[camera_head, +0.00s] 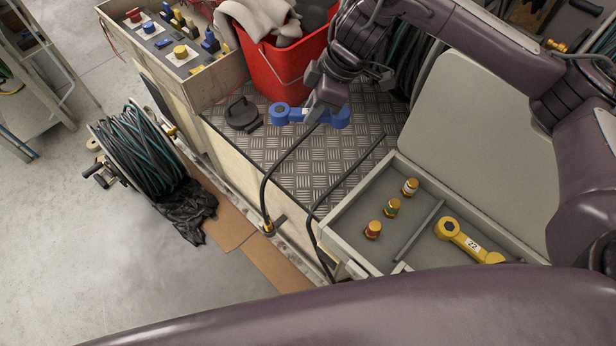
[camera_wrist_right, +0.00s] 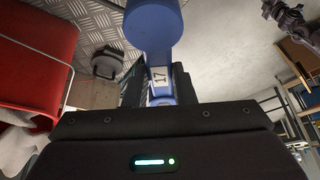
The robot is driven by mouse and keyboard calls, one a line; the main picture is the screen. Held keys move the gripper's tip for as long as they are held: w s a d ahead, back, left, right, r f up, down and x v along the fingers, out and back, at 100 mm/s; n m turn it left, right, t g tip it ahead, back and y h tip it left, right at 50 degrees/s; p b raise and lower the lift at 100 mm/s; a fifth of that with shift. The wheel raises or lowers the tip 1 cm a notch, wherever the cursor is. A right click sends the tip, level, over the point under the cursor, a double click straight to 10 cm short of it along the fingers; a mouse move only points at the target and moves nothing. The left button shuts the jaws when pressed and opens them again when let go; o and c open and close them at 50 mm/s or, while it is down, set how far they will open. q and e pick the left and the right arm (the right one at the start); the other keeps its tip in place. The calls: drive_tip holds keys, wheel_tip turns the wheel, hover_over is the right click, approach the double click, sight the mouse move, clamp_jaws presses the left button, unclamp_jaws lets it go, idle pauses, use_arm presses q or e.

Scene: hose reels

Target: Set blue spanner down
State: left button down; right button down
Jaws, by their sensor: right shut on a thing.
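The blue spanner (camera_head: 339,117) is in the grip of my right gripper (camera_head: 315,113), over the far part of the metal tread-plate top (camera_head: 330,152). It lies roughly level, with a round blue end showing on each side of the jaws. In the right wrist view the blue spanner (camera_wrist_right: 152,26) bears a white label reading 17, and the jaws of my right gripper (camera_wrist_right: 160,88) are shut around its handle. I cannot tell whether it touches the plate or hangs just above. My left gripper is out of view.
A black round-headed tool (camera_head: 242,114) lies left of the spanner. A red bucket (camera_head: 287,72) with cloths stands behind. A shallow open case (camera_head: 352,208) holds a yellow spanner (camera_head: 464,240) marked 22 and three small caps. Black hoses cross the plate. A hose reel (camera_head: 140,155) stands left.

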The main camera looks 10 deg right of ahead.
drive_tip(key=shift+w+a+f+n, duration=0.1)
drive_tip(key=shift+a+f+n, duration=0.05)
drive_tip(key=shift+f+n, duration=0.2)
drive_tip(key=b, duration=0.3)
hover_over(305, 173)
drive_tip(key=d, duration=0.1)
wheel_tip(305, 173, down, 10)
drive_tip(key=f, duration=0.4)
drive_tip(key=shift+d+f, duration=0.25)
drive_tip(key=shift+f, duration=2.75)
drive_tip(key=c, duration=1.2)
unclamp_jaws()
drive_tip(key=shift+f, duration=0.1)
